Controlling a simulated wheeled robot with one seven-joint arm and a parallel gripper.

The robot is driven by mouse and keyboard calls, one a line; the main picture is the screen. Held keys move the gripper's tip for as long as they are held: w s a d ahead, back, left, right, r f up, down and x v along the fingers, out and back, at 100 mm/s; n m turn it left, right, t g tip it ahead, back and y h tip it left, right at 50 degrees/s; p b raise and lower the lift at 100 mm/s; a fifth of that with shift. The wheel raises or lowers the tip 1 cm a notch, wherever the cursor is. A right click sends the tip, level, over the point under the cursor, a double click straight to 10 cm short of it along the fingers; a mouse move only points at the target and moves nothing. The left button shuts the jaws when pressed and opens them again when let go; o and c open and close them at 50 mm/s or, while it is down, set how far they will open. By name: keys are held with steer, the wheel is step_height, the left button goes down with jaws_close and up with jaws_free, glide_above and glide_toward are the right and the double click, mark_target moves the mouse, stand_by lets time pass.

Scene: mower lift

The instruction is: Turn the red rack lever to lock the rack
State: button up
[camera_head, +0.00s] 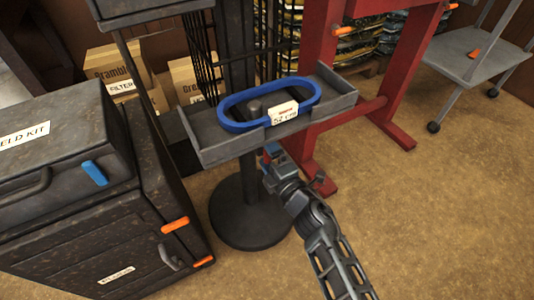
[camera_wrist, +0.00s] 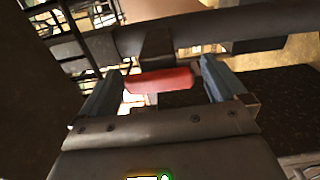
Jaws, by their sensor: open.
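The red lever (camera_wrist: 160,80) shows in the wrist view as a short, rounded bar lying roughly crosswise below a dark bracket and a dark horizontal bar. My gripper (camera_wrist: 163,73) is open, with one blue-grey finger on each side of the lever's ends. The lever appears between the fingers; I cannot tell whether either finger touches it. In the head view my gripper (camera_head: 272,163) is just under the front edge of the grey tray (camera_head: 218,148) on the dark stand. The lever cannot be made out in that view, where the tray and gripper cover that area.
A blue oval ring (camera_head: 240,100) with a white label sits in the tray. The dark post stands on a round base (camera_head: 250,225). A red frame (camera_head: 390,85) is close behind on the right. A dark cabinet (camera_head: 100,235) stands left. The floor at front right is clear.

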mark_target(268, 157)
steer(key=p+v, duration=0.2)
steer(key=v, duration=0.4)
steer(key=shift+s+d+r+p, duration=0.1)
steer(key=shift+s+d+p, duration=0.1)
steer(key=shift+s+p, duration=0.15)
steer(key=shift+s+d, duration=0.35)
steer(key=shift+s, duration=0.05)
steer(key=shift+s, duration=0.1)
steer(key=s+d+r+m+h, duration=0.3)
steer(key=s+d+m, duration=0.35)
steer(key=s, duration=0.45)
steer(key=s+d+r+m+t+h, duration=0.1)
steer(key=s+d+r+m+h, duration=0.2)
steer(key=s+d+m, duration=0.55)
steer(key=s+d+r+m+h, duration=0.25)
steer(key=s+m, duration=0.25)
steer(key=s, duration=0.8)
steer(key=s+d+r+m+g+h, duration=0.1)
steer(key=s+d+r+m, duration=0.15)
steer(key=s+r, duration=0.2)
steer(key=s+d+r+m+h, duration=0.1)
steer(key=s+r+m, duration=0.2)
steer(key=r, duration=0.2)
step_height(268, 157, up, 15)
steer(key=p, duration=1.6)
steer(key=shift+w, duration=0.25)
steer(key=shift+d+n+y, duration=0.1)
steer(key=shift+n+y, duration=0.15)
